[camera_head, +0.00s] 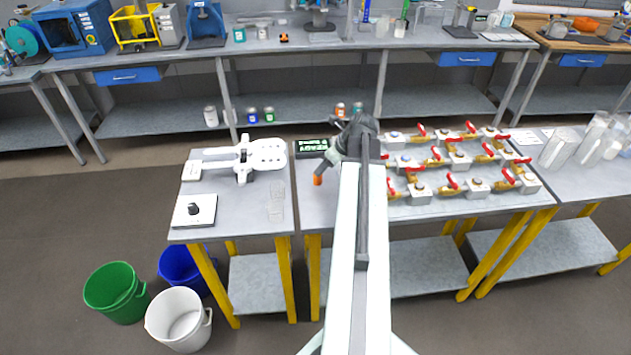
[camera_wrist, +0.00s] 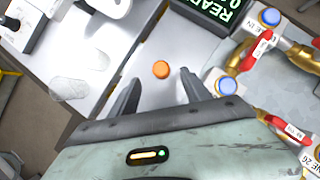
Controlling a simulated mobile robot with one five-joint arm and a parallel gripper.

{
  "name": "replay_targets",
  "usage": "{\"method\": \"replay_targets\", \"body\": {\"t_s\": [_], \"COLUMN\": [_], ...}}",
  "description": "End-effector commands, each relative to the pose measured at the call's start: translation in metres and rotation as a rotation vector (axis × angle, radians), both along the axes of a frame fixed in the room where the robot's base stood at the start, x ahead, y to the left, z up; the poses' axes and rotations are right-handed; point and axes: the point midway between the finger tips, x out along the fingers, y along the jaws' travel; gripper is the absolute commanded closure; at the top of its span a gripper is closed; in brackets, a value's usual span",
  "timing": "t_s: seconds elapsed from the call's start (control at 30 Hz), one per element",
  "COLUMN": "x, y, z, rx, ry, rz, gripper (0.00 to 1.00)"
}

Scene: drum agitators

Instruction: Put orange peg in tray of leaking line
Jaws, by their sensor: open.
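The orange peg (camera_head: 318,180) stands on the middle table, left of the valve lines. In the wrist view the orange peg (camera_wrist: 161,69) shows as a round top just beyond my fingertips, between their lines. My gripper (camera_wrist: 158,82) is open and empty, its two dark fingers apart. Several brass valve lines (camera_head: 452,185) with red handles and white blocks fill the middle table's right part. I cannot make out which line leaks, nor separate trays clearly.
A display reading READY (camera_head: 312,146) stands behind the peg. A white device (camera_head: 243,160) and a black-knobbed plate (camera_head: 194,210) are on the left table. Clear containers (camera_wrist: 70,90) lie left of the peg. Buckets (camera_head: 117,291) stand on the floor.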

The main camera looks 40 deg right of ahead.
Motion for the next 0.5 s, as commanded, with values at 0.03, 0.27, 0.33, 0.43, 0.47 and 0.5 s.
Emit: {"method": "replay_targets", "body": {"t_s": [0.03, 0.27, 0.33, 0.43, 0.47, 0.5], "x": [0.000, 0.003, 0.006, 0.006, 0.006, 0.007], "y": [0.000, -0.005, -0.005, -0.006, -0.007, -0.007], "z": [-0.002, -0.019, -0.026, -0.025, -0.025, -0.027], "rx": [0.000, 0.000, 0.000, 0.000, 0.000, 0.000], "ry": [0.000, 0.000, 0.000, 0.000, 0.000, 0.000], "rz": [-0.001, -0.009, -0.012, -0.015, -0.016, -0.016], "gripper": [0.44, 0.44, 0.44, 0.44, 0.44, 0.44]}}
